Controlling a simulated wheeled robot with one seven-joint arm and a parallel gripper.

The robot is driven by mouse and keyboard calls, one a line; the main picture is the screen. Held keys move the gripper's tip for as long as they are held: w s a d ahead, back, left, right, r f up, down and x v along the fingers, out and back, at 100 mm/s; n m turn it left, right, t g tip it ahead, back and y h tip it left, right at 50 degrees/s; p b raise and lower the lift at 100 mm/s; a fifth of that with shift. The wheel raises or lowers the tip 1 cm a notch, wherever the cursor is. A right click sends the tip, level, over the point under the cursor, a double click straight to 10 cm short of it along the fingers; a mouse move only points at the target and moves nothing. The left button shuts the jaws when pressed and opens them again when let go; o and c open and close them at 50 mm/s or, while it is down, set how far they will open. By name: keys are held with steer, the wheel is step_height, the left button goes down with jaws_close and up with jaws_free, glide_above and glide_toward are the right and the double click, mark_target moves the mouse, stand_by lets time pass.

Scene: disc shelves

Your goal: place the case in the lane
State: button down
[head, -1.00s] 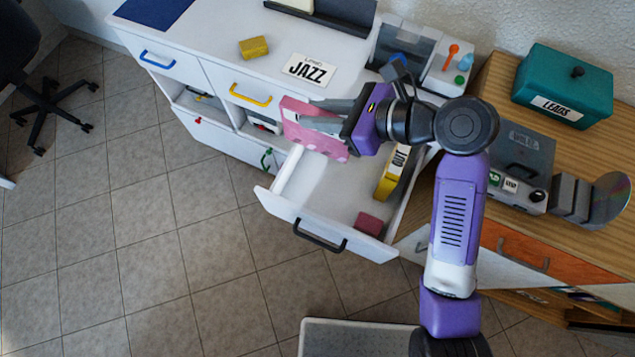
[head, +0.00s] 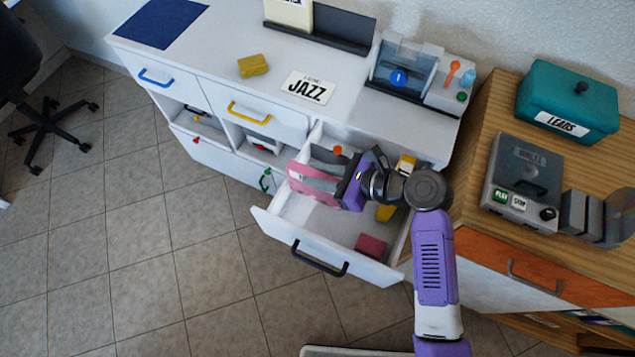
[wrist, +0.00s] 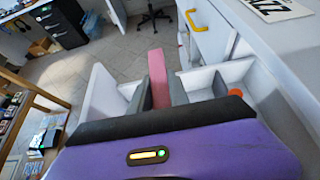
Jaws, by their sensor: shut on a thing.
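My gripper (head: 326,178) is shut on a pink case (head: 300,180), holding it on edge at the left part of an open white drawer (head: 283,236). In the wrist view the pink case (wrist: 159,75) stands as a narrow slab between the two grey fingers. I cannot tell whether it touches the drawer floor. Inside the drawer, a yellow case (head: 385,213) is partly hidden behind my arm, and a dark red block (head: 370,245) lies near the front. A white card (head: 308,87) reading JAZZ lies on the cabinet top.
The cabinet top holds a yellow block (head: 253,66), a blue mat (head: 160,23) and a clear-fronted machine (head: 402,70). On the wooden cabinet at right are a teal LEADS box (head: 567,105) and a grey player (head: 522,175). An orange round spot (head: 337,150) shows at the drawer's back.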

steer(key=shift+f+b, duration=0.3)
steer(key=shift+f, duration=2.05)
steer(key=c, duration=1.3)
jaws_free()
steer(key=shift+o, duration=0.2)
steer(key=v, duration=1.2)
steer(key=shift+p, duration=0.3)
